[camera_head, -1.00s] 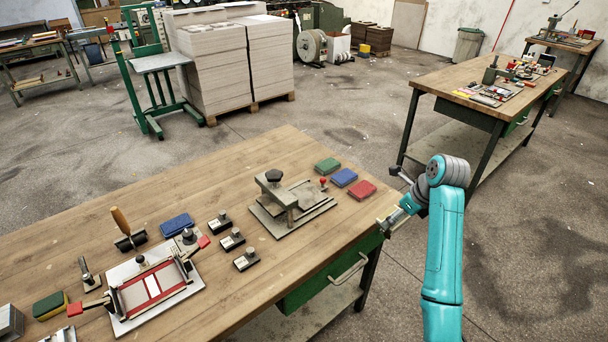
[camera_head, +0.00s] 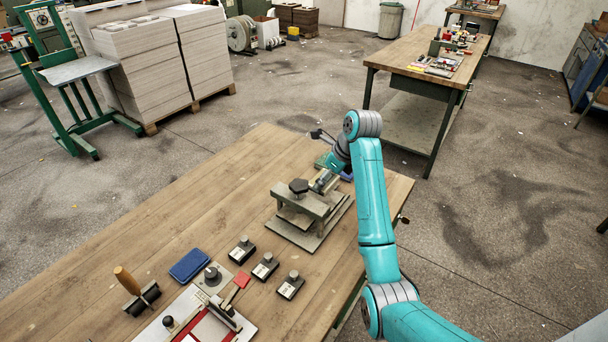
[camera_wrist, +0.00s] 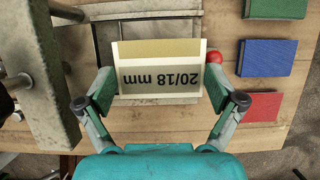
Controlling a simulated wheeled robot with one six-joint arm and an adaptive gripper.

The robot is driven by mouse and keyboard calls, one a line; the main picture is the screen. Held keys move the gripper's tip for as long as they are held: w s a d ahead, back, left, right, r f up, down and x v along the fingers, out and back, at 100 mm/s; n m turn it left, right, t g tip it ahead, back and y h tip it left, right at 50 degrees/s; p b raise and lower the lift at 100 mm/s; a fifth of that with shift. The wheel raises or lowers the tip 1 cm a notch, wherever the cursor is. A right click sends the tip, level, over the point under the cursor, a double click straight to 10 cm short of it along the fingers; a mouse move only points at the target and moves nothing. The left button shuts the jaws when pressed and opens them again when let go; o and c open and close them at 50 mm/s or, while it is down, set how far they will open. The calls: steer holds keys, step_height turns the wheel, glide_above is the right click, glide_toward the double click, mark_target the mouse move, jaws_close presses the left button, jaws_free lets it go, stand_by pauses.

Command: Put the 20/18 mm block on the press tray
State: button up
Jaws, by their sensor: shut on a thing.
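The 20/18 mm block (camera_wrist: 160,76) is pale with an olive strip, and its label reads upside down in the wrist view. My gripper (camera_wrist: 160,88) is shut on it, with one finger at each side. In the head view my gripper (camera_head: 322,184) is at the press (camera_head: 311,207), close behind its top plate, and the block cannot be made out there. The press's grey frame (camera_wrist: 45,80) is left of the block in the wrist view. The grey press tray (camera_wrist: 108,42) shows partly beside and beyond the block, which covers much of it. I cannot tell whether they touch.
Green (camera_wrist: 275,8), blue (camera_wrist: 266,58) and red (camera_wrist: 253,107) pads lie right of the block. A red knob (camera_wrist: 213,57) is close to its right edge. Several small black-based stamps (camera_head: 265,266) and a blue pad (camera_head: 189,265) stand nearer on the table.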

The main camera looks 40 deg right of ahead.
mark_target(324, 199)
steer(key=shift+w+a+f, duration=0.1)
steer(key=shift+w+a, duration=0.05)
steer(key=shift+a, duration=0.05)
steer(key=shift+f, duration=2.1)
steer(key=shift+f, duration=0.5)
stand_by(1.0)
steer(key=o, duration=0.8)
